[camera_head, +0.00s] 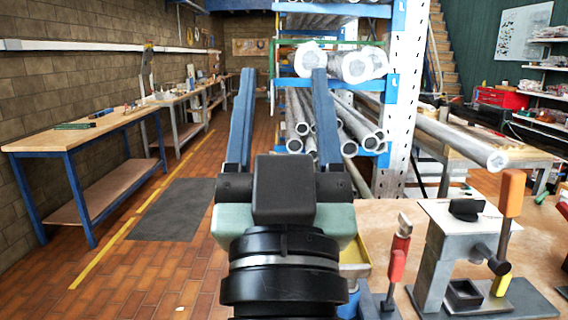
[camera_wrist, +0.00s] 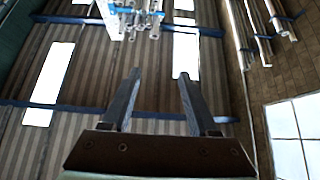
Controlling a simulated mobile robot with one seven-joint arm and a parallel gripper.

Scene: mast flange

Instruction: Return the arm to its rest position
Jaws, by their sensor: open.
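My gripper (camera_head: 282,112) stands in the middle of the head view with its two long blue-grey fingers pointing up and wide apart. Nothing is between the fingers. In the wrist view my gripper (camera_wrist: 152,88) also shows open and empty, with the roof behind it. The dark wrist and the black and silver joint of my arm show below the fingers in the head view. The rest of the arm is out of view.
A workbench with clamps and a grey fixture (camera_head: 440,262) is at the right front. A rack (camera_head: 398,90) with metal tubes stands behind my gripper. A wooden bench (camera_head: 90,128) runs along the left wall. Tiled floor (camera_head: 120,270) is clear at left, with a dark mat (camera_head: 172,210).

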